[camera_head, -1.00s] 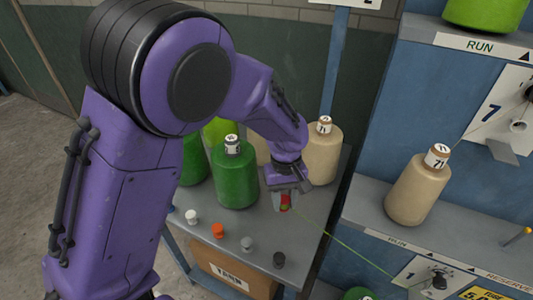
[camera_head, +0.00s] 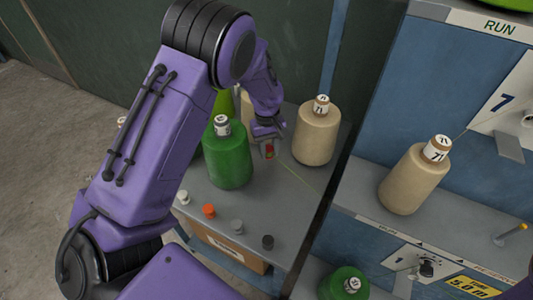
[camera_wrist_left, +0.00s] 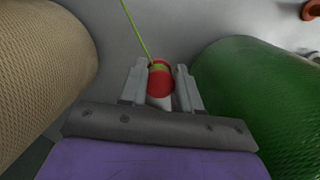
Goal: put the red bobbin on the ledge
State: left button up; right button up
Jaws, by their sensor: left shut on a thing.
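The red bobbin (camera_head: 270,152), with a band of green yarn, is between the fingers of my left gripper (camera_head: 268,138). My left gripper is shut on it, between a green cone and a beige cone above the grey table. The wrist view shows the red bobbin (camera_wrist_left: 160,80) between both fingertips, with a green thread (camera_wrist_left: 136,32) running up from it. The grey ledge (camera_head: 358,200) of the blue frame is to the right and holds a tilted beige cone. My right gripper is not in view.
A green cone (camera_head: 228,160) and a beige cone (camera_head: 317,135) stand close on either side of my left gripper. Several small pegs, including an orange one (camera_head: 208,211), line the table's front. A peg with a yellow tip (camera_head: 510,235) sits on the ledge's right part.

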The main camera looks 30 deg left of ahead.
aim_at(267, 164)
pick_arm(q)
jog(key=shift+w+a+f, duration=0.25)
jog(key=shift+a+f, duration=0.3)
jog(key=shift+f, duration=0.15)
jog(key=f, duration=0.3)
jog(key=shift+w+a+f, duration=0.2)
jog(key=shift+w+f, duration=0.05)
jog(key=shift+f, duration=0.15)
jog(key=shift+s, duration=0.1)
jog(key=o, duration=1)
jog(key=shift+f, duration=0.1)
